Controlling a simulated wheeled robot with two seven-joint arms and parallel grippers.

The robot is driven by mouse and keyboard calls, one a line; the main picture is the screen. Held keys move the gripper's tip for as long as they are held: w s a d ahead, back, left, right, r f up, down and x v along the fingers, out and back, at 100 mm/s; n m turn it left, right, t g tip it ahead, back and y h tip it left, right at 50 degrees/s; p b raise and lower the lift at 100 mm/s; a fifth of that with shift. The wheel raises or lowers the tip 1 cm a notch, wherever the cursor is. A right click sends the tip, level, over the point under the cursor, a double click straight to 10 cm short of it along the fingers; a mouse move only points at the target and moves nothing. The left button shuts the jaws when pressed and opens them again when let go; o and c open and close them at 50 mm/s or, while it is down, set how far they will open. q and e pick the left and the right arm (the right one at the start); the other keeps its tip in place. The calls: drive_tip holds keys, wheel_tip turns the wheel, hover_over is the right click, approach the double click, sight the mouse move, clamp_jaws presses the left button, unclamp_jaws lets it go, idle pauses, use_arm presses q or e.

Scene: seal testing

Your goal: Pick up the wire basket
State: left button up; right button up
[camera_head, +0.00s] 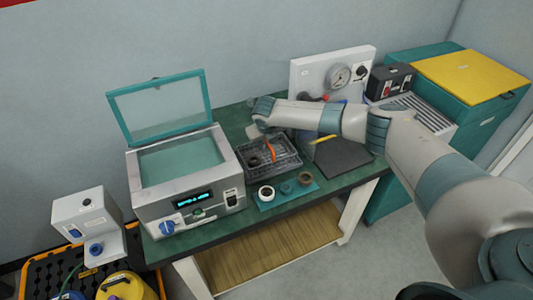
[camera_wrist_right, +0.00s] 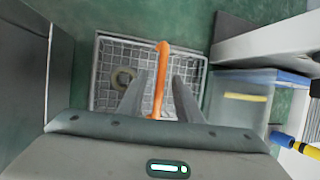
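The wire basket (camera_head: 290,164) is a grey mesh tray with an orange handle (camera_head: 270,150), on the green bench right of the sealing machine. In the right wrist view the basket (camera_wrist_right: 102,82) lies below my right gripper, and its orange handle (camera_wrist_right: 161,75) rises between the two fingers. My right gripper (camera_wrist_right: 159,88) is open, with a gap between its fingers. In the head view my right gripper (camera_head: 254,131) is small and partly hidden by its own arm, above the basket. I cannot tell how close the fingers are to the handle. My left gripper is out of view.
The sealing machine (camera_head: 188,190) stands left of the basket with its lid raised. A ring (camera_wrist_right: 123,77) lies in the basket. Small round parts sit on a teal mat (camera_head: 297,196) in front. A clear bin (camera_wrist_right: 240,98) stands at the right, and a gauge panel (camera_head: 325,68) behind.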

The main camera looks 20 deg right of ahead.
drive_tip(key=shift+f, duration=0.1)
idle(0.4)
clamp_jaws()
drive_tip(key=shift+w, duration=0.1)
drive_tip(key=shift+r+b, duration=0.35)
drive_tip(key=shift+r, duration=0.35)
wheel_tip(320, 180, up, 8)
drive_tip(key=b, duration=0.2)
drive_tip(key=shift+f+b, duration=0.25)
drive_tip(key=shift+b, duration=0.05)
drive_tip(key=shift+r, duration=0.65)
